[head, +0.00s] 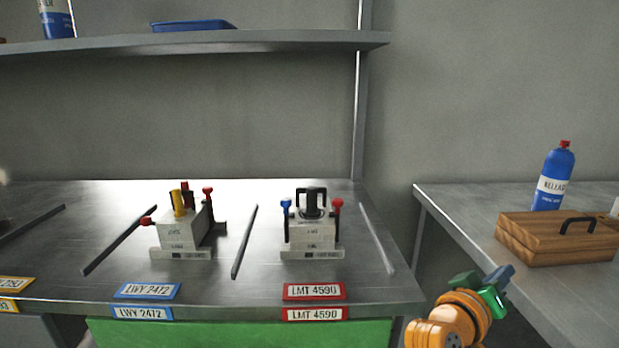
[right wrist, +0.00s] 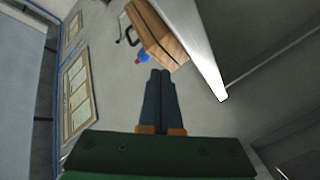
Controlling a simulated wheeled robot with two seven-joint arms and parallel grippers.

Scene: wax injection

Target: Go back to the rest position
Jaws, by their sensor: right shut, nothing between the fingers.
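My right gripper (head: 497,285) is at the lower right in the head view, in front of the gap between the two tables. Its orange arm comes up from the bottom edge. In the right wrist view its two dark blue fingers (right wrist: 160,76) lie together, shut with nothing between them. It touches no object. My left gripper is not in view.
The left metal table (head: 209,280) bears two grey mould blocks, one with a yellow pin (head: 178,203), one with a black handle (head: 311,197). The right table (head: 470,215) bears a wooden box (head: 540,240) and a blue bottle (head: 552,185). A shelf (head: 290,40) hangs above.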

